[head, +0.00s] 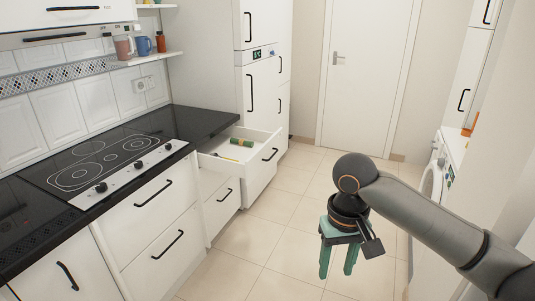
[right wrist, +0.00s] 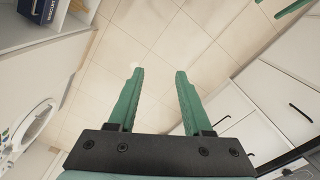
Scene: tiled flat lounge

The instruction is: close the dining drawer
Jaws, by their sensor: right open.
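The white dining drawer (head: 262,165) is pulled out from the counter's far end, in the middle of the head view. Its front has a black handle (head: 270,155). A green cylindrical item (head: 241,142) and a small yellow item lie inside. My right gripper (head: 338,272) points down over the floor, to the right of the drawer and apart from it. Its two teal fingers stand apart and empty in the right wrist view (right wrist: 158,72). A teal piece at that view's top right corner looks like part of my left gripper (right wrist: 294,8); its jaws are unclear.
A black counter (head: 205,122) with a hob (head: 105,160) runs along the left, above shut drawers. Tall white cabinets (head: 262,85) stand behind the open drawer. A washing machine (head: 432,185) is at the right. The tiled floor between is clear, up to a white door (head: 365,85).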

